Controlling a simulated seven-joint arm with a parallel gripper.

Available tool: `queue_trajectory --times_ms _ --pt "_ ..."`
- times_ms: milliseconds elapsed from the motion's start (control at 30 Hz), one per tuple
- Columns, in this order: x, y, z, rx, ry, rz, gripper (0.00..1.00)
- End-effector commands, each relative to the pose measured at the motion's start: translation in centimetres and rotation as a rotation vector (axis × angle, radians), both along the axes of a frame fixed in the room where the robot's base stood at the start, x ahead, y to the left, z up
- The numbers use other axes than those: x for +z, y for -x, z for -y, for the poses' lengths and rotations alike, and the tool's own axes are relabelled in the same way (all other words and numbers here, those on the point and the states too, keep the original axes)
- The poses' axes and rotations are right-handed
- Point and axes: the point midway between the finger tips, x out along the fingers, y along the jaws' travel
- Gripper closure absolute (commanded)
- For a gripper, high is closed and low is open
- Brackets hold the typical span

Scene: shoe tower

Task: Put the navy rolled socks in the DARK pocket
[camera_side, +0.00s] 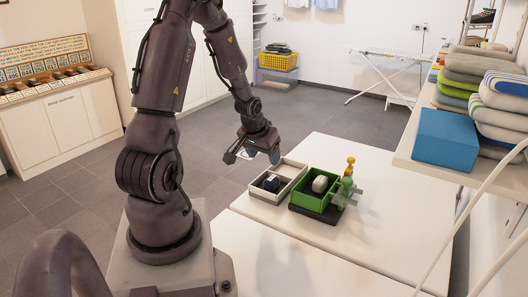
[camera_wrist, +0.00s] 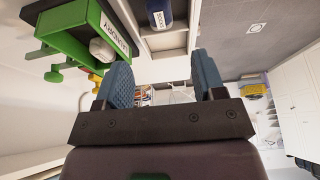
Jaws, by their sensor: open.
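My gripper (camera_side: 262,155) is open and empty, above and behind the pale tray in the side view. In the wrist view its two blue fingers stand wide apart (camera_wrist: 163,72). A dark navy roll (camera_side: 270,184) lies in the pale, low-walled tray (camera_side: 293,168). A green box (camera_side: 318,204) stands right of the tray and holds a pale grey roll (camera_side: 320,184). I cannot tell which compartment is the dark pocket.
Green and yellow knobbed parts (camera_side: 347,185) stand at the green box's right side. A shelf with folded towels and a blue box (camera_side: 445,139) overhangs the right. The white table (camera_side: 375,220) is clear in front and to the right.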

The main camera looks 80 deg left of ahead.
Motion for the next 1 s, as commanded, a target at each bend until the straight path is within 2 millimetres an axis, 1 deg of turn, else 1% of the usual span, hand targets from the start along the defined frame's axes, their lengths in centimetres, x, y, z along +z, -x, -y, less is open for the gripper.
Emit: queue_trajectory --times_ms 67,133,167,233,267,300,367,400,467,500,567,600,700,800,900,1000 --pt "0.9 -0.3 0.5 -0.016 -0.007 -0.001 0.37" --pt "2.4 -1.1 1.5 -0.051 -0.022 -0.005 0.37" --pt "3.3 -1.6 2.2 -0.072 -0.032 -0.006 0.37" --pt "5.8 -2.7 4.4 -0.137 -0.054 -0.011 0.37" --pt "7.1 -3.1 5.6 -0.168 -0.064 -0.012 0.37" --pt "8.8 -3.6 7.4 -0.213 -0.075 -0.013 0.37" --pt "11.2 -3.9 10.2 -0.279 -0.089 -0.009 0.37" --pt "12.7 -3.9 12.2 -0.324 -0.096 -0.004 0.37" --pt "14.7 -3.6 15.1 -0.391 -0.101 0.008 0.37" --pt "16.0 -3.1 17.0 -0.437 -0.102 0.016 0.37" --pt "17.6 -2.2 19.7 -0.506 -0.099 0.033 0.37" --pt "18.5 -1.4 21.3 -0.549 -0.093 0.043 0.37" --pt "20.1 0.7 24.5 -0.650 -0.077 0.067 0.37" --pt "21.0 2.5 26.6 -0.725 -0.057 0.083 0.37" --pt "21.4 3.7 27.6 -0.770 -0.043 0.092 0.37" --pt "21.5 4.1 28.0 -0.787 -0.038 0.093 0.37"
